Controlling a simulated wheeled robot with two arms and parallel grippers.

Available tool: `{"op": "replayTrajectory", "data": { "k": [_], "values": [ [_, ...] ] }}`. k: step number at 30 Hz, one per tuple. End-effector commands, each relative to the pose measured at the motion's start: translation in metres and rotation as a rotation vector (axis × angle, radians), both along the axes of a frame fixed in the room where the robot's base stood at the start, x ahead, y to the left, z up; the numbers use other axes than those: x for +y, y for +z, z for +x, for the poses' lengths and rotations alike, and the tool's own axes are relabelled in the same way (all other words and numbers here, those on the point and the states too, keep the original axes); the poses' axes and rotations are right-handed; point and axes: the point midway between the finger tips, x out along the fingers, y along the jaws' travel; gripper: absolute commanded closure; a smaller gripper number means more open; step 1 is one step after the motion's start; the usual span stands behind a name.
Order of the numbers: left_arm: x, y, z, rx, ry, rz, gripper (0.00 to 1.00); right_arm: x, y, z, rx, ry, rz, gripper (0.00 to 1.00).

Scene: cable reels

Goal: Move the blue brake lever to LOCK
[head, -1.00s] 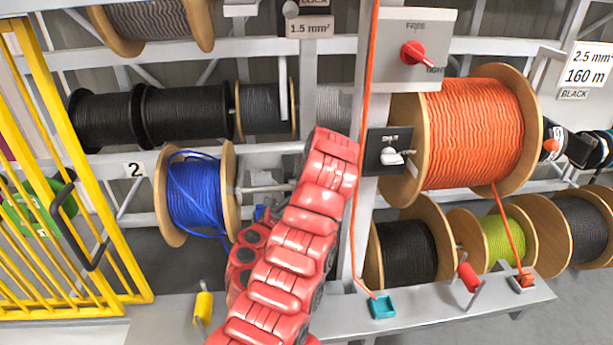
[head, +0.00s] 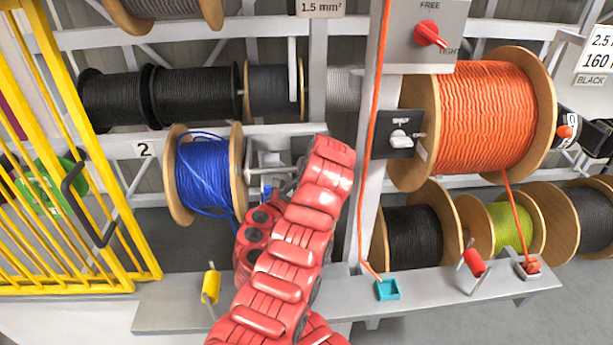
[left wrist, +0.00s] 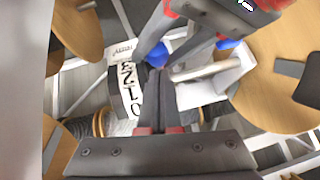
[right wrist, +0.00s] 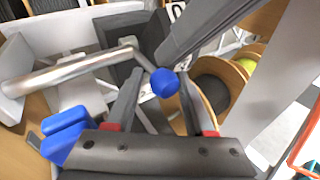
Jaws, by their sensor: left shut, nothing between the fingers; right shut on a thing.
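A blue ball knob (right wrist: 165,82) on a thin dark arm sits between the fingers of my right gripper (right wrist: 162,100) in the right wrist view; I take it for the brake lever's end. It also shows in the left wrist view (left wrist: 158,55), beside a counter box (left wrist: 130,88) with digits. My left gripper (left wrist: 158,75) is shut and empty, close to the counter box and the knob. In the head view my red arm hides both grippers and most of the lever. No LOCK mark is legible now.
A metal shaft (right wrist: 70,75) and blue blocks (right wrist: 65,135) lie close to my right gripper. The blue cable reel (head: 205,178) stands left of my arm. A grey post (head: 368,170) with an orange cable (head: 377,90) and the orange reel (head: 490,115) are to the right.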

Motion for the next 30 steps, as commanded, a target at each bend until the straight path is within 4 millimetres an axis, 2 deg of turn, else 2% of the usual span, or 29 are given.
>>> {"op": "replayTrajectory", "data": {
  "k": [1,11,19,20,24,25,30],
  "values": [
    [0.0,-0.001,0.0,-0.001,0.0,0.0,1.0,-0.006,-0.004,-0.001,0.006,-0.011,-0.002,1.0],
    [0.002,-0.017,-0.003,-0.051,0.001,0.002,1.0,-0.006,-0.003,0.0,0.005,-0.012,-0.002,1.0],
    [0.003,-0.019,-0.003,-0.052,0.003,0.005,1.0,-0.007,0.0,0.0,0.001,-0.013,-0.004,1.0],
    [0.003,-0.019,-0.003,-0.05,0.002,0.005,1.0,-0.007,0.0,0.0,-0.001,-0.013,-0.003,0.45],
    [0.003,-0.018,-0.003,-0.053,0.002,0.004,1.0,-0.006,0.001,0.0,-0.001,-0.011,-0.003,0.2],
    [0.003,-0.018,-0.003,-0.053,0.002,0.004,1.0,-0.005,0.001,0.0,-0.001,-0.01,-0.003,0.17],
    [0.002,-0.016,-0.003,-0.056,0.001,0.002,1.0,-0.003,0.0,0.0,0.0,-0.006,-0.002,0.17]
  ]
}}
